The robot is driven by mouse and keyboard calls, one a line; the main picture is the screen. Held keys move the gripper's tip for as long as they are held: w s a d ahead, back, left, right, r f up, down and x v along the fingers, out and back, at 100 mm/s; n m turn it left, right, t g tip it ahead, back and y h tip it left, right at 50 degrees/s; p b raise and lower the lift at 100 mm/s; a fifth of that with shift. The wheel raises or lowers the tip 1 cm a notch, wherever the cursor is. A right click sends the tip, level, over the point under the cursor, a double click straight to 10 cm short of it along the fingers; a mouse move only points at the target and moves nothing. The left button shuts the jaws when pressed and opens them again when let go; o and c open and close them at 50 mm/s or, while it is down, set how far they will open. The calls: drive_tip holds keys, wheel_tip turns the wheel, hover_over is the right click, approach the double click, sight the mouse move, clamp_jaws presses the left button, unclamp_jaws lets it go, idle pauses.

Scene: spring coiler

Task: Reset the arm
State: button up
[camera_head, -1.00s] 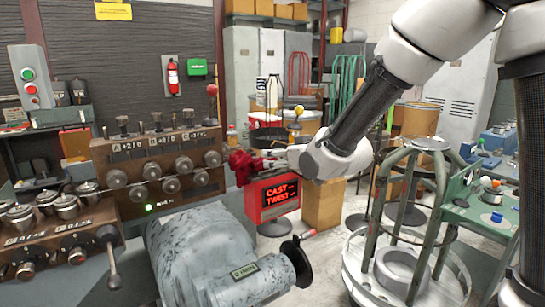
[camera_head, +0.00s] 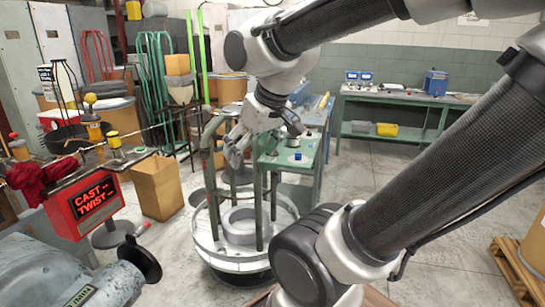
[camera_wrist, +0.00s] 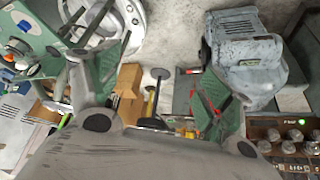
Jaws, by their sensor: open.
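My gripper (camera_head: 240,147) hangs in the head view in front of the green-legged round stand, pointing down. In the wrist view its two fingers (camera_wrist: 163,65) are spread wide apart with nothing between them. My arm is bent, with its elbow low at the bottom centre and the forearm crossing the top. The round stand (camera_head: 205,245) has a pale ring (camera_head: 242,226) on its base. The gripper overlaps the stand's upper part in the picture; I cannot tell the exact gap.
A red "CAST TWIST" display (camera_head: 93,205) and grey machine (camera_head: 75,275) stand at left. A cardboard box (camera_head: 157,187) is beside them. A green workbench (camera_head: 385,115) runs along the back. Open floor lies at right, with a wooden pallet (camera_head: 518,278) at the edge.

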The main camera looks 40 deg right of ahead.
drive_tip(key=s+d+g, duration=0.1)
drive_tip(key=s, duration=0.4)
drive_tip(key=shift+s+d+f+m, duration=0.25)
drive_tip(key=shift+s+d+m, duration=0.15)
drive_tip(key=shift+c, duration=0.3)
idle(0.4)
